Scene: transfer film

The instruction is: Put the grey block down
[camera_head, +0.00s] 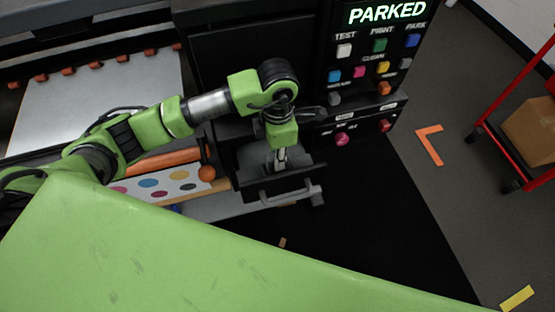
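My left gripper (281,158) points down into an open dark drawer (250,183) at the front of the machine. The drawer has a grey bar handle (291,196). The narrow silver finger area is small and dark around it, so I cannot tell whether the fingers are open or shut, or whether they hold anything. I cannot make out a separate grey block; if it is at the fingertips, the gripper and drawer shadow hide it. My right gripper is not in view.
A control panel (372,68) with coloured buttons and a lit "PARKED" display stands behind the gripper. A sheet with coloured dots (164,185) lies left of the drawer. A red cart (496,100) with a cardboard box (530,130) stands right. Dark floor is clear between.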

